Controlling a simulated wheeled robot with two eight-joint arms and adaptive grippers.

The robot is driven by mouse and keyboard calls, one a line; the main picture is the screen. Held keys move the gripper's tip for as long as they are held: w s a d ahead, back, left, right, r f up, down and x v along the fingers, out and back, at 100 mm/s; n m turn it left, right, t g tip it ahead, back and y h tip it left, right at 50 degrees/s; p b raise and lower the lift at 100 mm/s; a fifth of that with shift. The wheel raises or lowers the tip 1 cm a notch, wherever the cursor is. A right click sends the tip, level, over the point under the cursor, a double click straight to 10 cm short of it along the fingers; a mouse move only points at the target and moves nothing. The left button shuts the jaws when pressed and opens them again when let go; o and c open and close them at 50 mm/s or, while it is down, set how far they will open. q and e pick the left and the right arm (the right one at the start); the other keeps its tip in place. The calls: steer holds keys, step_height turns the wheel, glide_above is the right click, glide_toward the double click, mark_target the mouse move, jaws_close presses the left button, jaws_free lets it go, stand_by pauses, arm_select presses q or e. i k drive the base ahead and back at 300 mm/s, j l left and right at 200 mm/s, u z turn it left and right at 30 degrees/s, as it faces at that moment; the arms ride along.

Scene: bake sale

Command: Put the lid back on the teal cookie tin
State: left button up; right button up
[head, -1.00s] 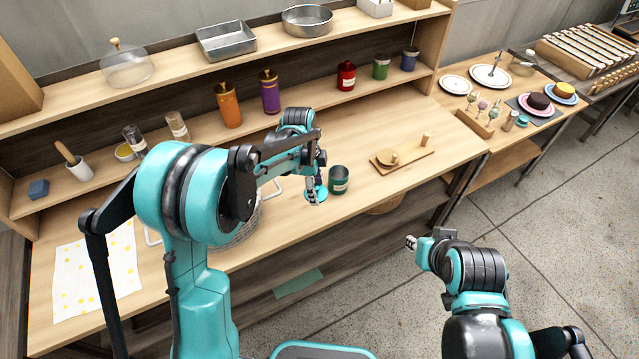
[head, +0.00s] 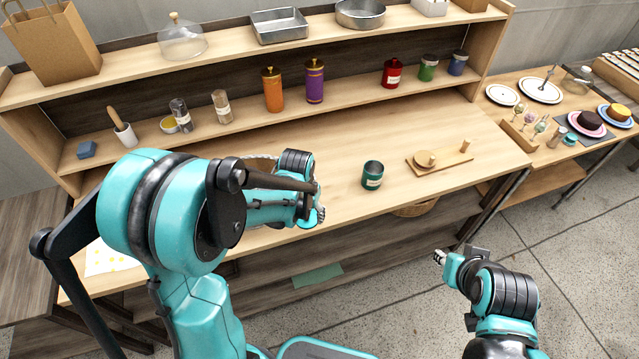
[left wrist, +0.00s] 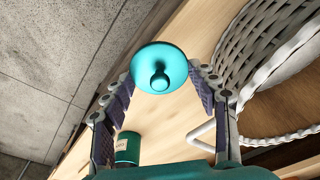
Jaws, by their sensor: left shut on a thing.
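The teal cookie tin (head: 373,175) stands upright and open on the wooden counter in the head view. It also shows low in the left wrist view (left wrist: 127,148), partly cut off by my gripper. My left gripper (left wrist: 160,82) is shut on the round teal lid (left wrist: 152,58), whose knob faces the wrist camera.
A white wicker basket (left wrist: 265,60) is close beside my left gripper. Bottles and jars line the shelf behind, including an orange one (head: 273,92). Counter behind the tin is clear.

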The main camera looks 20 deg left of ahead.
mark_target(373, 173)
steer(key=i+l, duration=0.15)
steer(key=l, duration=0.2)
steer(key=i+l, duration=0.15)
steer(key=l, duration=0.15)
steer(key=i+l, duration=0.15)
steer(key=l, duration=0.2)
steer(key=i+l, duration=0.15)
steer(key=l, duration=0.15)
steer(key=i+l, duration=0.15)
steer(key=l, duration=0.2)
steer(key=u, duration=1.5)
